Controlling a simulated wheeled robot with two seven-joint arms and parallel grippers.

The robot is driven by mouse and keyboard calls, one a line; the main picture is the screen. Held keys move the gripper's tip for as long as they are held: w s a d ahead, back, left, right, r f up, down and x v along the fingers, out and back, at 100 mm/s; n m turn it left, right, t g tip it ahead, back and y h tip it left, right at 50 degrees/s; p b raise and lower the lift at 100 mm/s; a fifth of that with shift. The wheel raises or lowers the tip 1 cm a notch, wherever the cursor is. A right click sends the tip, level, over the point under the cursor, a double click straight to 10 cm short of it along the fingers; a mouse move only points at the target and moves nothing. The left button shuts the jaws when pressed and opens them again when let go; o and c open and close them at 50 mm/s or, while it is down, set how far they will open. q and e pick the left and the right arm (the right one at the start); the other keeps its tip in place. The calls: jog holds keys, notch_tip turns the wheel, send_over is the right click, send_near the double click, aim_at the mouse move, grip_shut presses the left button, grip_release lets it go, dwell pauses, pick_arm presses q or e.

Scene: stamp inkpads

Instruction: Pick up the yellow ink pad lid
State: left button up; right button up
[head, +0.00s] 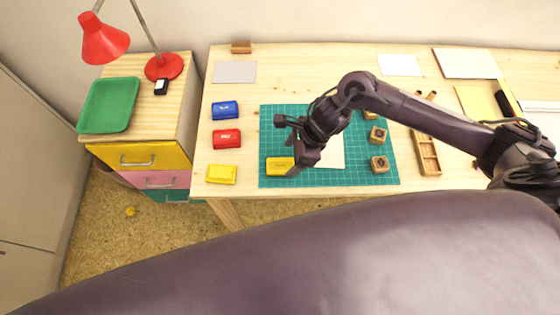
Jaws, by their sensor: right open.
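Two yellow ink pad pieces are in the head view. One yellow piece (280,164) lies on the green cutting mat (380,165), near its lower left corner. The other yellow piece (221,174) lies on bare wood at the table's front left. They are too small to tell for sure which is the lid. My right gripper (296,165) is open, pointing down at the right end of the yellow piece on the mat. I cannot tell whether its fingers touch that piece. My left gripper is not in view.
A red ink pad (227,138) and a blue ink pad (225,110) lie behind the yellow piece on the wood. White paper (331,154) lies on the mat beside the gripper. Wooden stamps (379,164) stand along the mat's right side. A wooden tray (426,157) lies further right.

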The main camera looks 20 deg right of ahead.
aim_at(281, 165)
jog(key=p+x, duration=0.1)
jog(key=x, duration=0.1)
jog(key=shift+a+f, duration=0.3)
jog(key=shift+x, duration=1.1)
jog(key=shift+w+d, duration=0.15)
jog(key=shift+w, duration=0.05)
jog(key=c, duration=1)
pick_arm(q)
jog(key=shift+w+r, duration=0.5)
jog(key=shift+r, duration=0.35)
pick_arm(e)
jog(key=shift+c, duration=0.2)
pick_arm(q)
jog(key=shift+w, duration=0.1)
pick_arm(e)
jog(key=shift+r, duration=0.1)
